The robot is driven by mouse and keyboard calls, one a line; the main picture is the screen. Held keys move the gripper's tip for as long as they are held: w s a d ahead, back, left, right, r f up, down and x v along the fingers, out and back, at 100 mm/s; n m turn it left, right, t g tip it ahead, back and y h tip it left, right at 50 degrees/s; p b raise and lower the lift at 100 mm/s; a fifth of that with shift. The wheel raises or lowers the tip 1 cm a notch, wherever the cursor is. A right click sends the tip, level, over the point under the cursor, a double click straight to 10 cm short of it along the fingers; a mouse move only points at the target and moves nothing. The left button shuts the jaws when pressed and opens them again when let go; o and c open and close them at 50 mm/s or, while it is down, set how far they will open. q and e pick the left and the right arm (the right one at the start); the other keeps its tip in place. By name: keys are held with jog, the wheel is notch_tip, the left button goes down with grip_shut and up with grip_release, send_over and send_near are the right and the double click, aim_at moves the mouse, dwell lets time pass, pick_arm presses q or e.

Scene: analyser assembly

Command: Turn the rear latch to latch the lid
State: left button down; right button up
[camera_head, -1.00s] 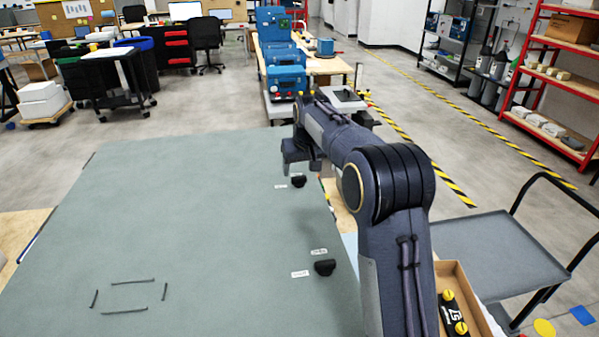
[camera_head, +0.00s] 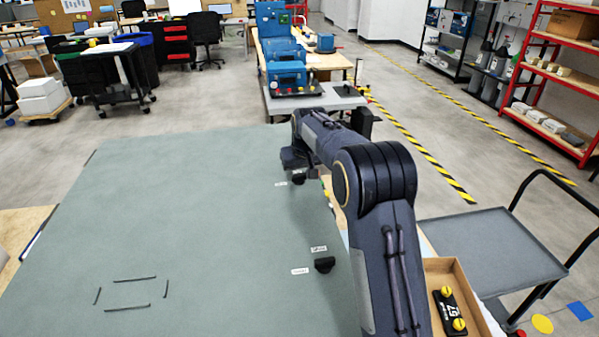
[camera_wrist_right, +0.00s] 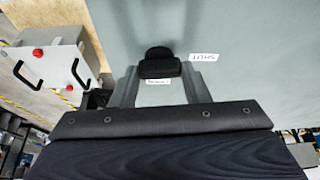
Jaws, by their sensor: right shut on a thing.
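The lid is a large grey-green panel (camera_head: 190,220) lying flat in front of me. The rear latch, a small black knob (camera_head: 299,180), is near its far right edge. In the right wrist view the latch (camera_wrist_right: 160,60) stands between the two grey fingers. My right gripper (camera_head: 297,169) is down at the rear latch and shut on it; its fingertips (camera_wrist_right: 161,76) show on both sides of the knob. A white label (camera_wrist_right: 204,57) lies beside the knob and another is partly between the fingers. My left gripper is not in view.
A second black latch (camera_head: 324,265) with two white labels is on the lid nearer to me. A wooden box (camera_head: 470,310) with a black part in it is at the lower right. A grey cart (camera_head: 485,250) stands right of my arm. The lid's left side is clear.

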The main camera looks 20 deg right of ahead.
jog(key=shift+m+h, duration=0.3)
jog(key=shift+m, duration=0.5)
jog(key=o, duration=1)
jog(key=b+v, duration=0.1)
jog(key=v, duration=0.7)
jog(key=shift+b, duration=0.35)
jog(key=shift+f, duration=0.15)
